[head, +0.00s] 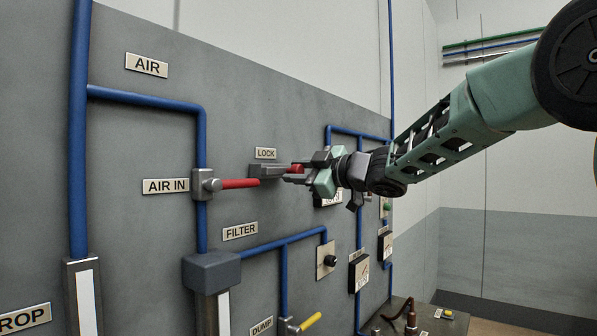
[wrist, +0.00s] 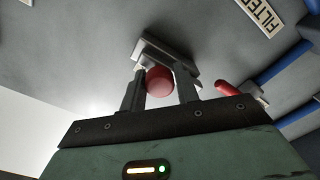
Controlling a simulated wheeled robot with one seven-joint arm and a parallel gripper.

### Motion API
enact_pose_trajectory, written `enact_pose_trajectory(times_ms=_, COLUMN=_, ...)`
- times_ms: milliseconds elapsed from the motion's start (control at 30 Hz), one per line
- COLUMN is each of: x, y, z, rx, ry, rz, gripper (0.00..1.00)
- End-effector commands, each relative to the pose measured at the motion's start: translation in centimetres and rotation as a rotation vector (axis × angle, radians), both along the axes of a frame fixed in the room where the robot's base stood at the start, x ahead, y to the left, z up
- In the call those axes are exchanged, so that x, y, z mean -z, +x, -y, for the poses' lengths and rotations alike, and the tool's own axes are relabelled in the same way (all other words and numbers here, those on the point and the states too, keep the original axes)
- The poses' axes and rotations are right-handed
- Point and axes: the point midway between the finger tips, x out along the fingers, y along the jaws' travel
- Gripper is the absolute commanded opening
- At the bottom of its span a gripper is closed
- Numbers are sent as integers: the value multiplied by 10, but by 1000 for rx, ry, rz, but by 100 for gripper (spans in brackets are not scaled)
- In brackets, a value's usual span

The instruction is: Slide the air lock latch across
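The air lock latch is a grey block (head: 265,171) under the LOCK label, with a red knob (head: 297,167) at its right end. In the wrist view, the red knob (wrist: 159,80) sits between my two fingers, in front of a grey latch plate (wrist: 165,54). My gripper (head: 291,174) reaches in from the right at the latch. The fingers (wrist: 160,88) stand close together, one on each side of the knob, and look shut on it. Any thin gap at the knob's sides is hard to make out. The gripper hides part of the latch in the head view.
A red AIR IN valve handle (head: 240,183) points right, just left of and below the latch; a red handle (wrist: 227,89) also shows in the wrist view. Blue pipes (head: 150,99) run over the panel. A yellow DUMP handle (head: 311,321) sits lower down.

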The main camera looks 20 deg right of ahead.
Motion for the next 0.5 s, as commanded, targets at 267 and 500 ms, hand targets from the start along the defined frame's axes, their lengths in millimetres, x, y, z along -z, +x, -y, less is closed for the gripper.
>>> enact_pose_trajectory(times_ms=267, x=1, y=-4, z=-5, rx=-1, ry=1, rz=0, gripper=0)
enact_pose_trajectory(times_ms=500, x=2, y=-28, z=-39, rx=-3, ry=0, rz=2, gripper=0)
